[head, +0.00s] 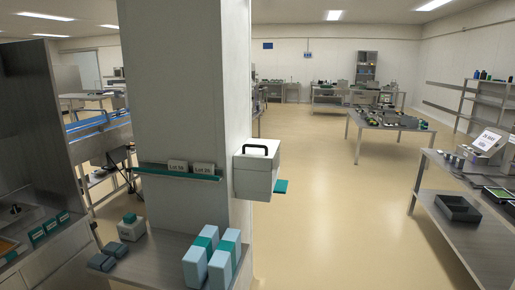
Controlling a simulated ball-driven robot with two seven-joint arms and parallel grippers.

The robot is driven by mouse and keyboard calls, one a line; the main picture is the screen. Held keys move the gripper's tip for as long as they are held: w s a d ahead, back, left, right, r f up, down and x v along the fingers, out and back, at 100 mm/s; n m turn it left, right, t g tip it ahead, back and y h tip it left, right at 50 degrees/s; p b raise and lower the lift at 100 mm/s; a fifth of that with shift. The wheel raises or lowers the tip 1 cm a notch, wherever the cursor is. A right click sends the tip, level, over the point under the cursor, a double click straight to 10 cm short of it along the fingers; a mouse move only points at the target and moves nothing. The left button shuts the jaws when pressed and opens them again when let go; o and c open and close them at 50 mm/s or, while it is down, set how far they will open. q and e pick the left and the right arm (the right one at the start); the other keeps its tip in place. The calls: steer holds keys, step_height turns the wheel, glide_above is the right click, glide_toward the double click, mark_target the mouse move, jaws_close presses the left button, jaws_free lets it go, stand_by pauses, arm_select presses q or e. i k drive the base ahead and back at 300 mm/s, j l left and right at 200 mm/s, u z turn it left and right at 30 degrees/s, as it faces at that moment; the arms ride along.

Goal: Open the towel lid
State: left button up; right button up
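A white box (256,174) is fixed to the right side of the large grey-white pillar. Its lid (257,150) is on top and looks shut, with a black handle (255,148) on it. A teal piece (281,186), perhaps a towel, sticks out low on the box's right side. Neither of my grippers shows in the head view. The inside of the box is hidden.
The pillar (180,100) fills the left centre. Below it, a grey table (150,262) bears pale blue boxes (196,265) with teal bands. A metal bench (470,235) with a dark tray (457,208) stands at right. Open floor (330,220) lies between.

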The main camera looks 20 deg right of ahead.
mark_target(255, 153)
steer(key=i+l, duration=0.4)
steer(key=l, duration=0.2)
steer(key=i+l+u, duration=0.1)
steer(key=l, duration=0.25)
steer(key=i, duration=0.1)
